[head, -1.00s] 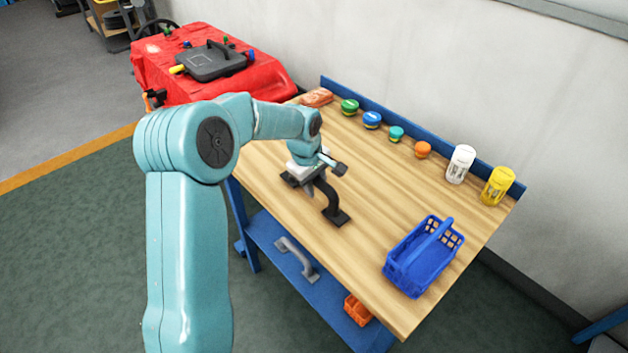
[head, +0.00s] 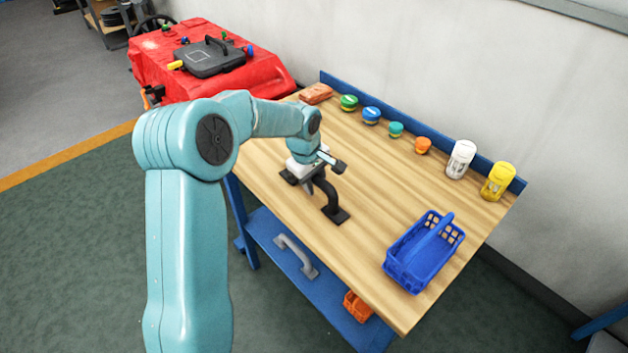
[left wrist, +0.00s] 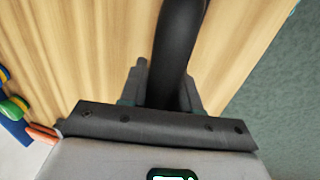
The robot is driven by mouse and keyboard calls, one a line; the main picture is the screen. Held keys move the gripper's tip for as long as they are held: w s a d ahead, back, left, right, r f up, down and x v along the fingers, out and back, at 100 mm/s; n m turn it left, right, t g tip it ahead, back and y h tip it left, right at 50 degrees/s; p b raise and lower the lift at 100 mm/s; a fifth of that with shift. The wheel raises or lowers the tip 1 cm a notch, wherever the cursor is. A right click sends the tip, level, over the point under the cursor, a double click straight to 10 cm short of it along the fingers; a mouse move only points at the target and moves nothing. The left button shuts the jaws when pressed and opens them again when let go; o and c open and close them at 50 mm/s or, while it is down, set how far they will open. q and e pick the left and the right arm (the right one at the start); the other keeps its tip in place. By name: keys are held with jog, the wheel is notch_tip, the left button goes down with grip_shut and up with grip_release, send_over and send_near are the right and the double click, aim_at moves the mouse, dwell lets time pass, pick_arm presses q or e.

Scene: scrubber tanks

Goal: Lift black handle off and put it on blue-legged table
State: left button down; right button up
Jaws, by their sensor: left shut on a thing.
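The black handle (head: 329,199) is at the wooden top of the blue-legged table (head: 360,262), toward its left front side. Its feet appear to be on or very near the wood. My left gripper (head: 318,172) is shut on the handle's grip from above. In the left wrist view the black handle (left wrist: 176,50) runs between the two dark fingers (left wrist: 165,92), with the wood behind it. My right gripper is not in view.
A blue basket (head: 424,252) stands at the table's right front. Several lidded jars and a reddish block (head: 316,94) line the back edge. A grey handle (head: 297,257) and an orange basket (head: 357,307) are on the lower shelf. A red scrubber (head: 190,75) stands behind left.

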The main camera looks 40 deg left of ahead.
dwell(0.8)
pick_arm(q)
jog(key=shift+c, duration=1.2)
grip_release()
jog(key=shift+r, duration=0.1)
jog(key=shift+s+r+p, duration=0.25)
jog(key=shift+r+p, duration=0.4)
jog(key=shift+r, duration=0.45)
jog(key=shift+s+r+p, duration=0.2)
jog(key=shift+r+p, duration=0.45)
jog(key=shift+r, duration=0.4)
jog(key=shift+r+p, duration=1.8)
jog(key=shift+r, duration=0.75)
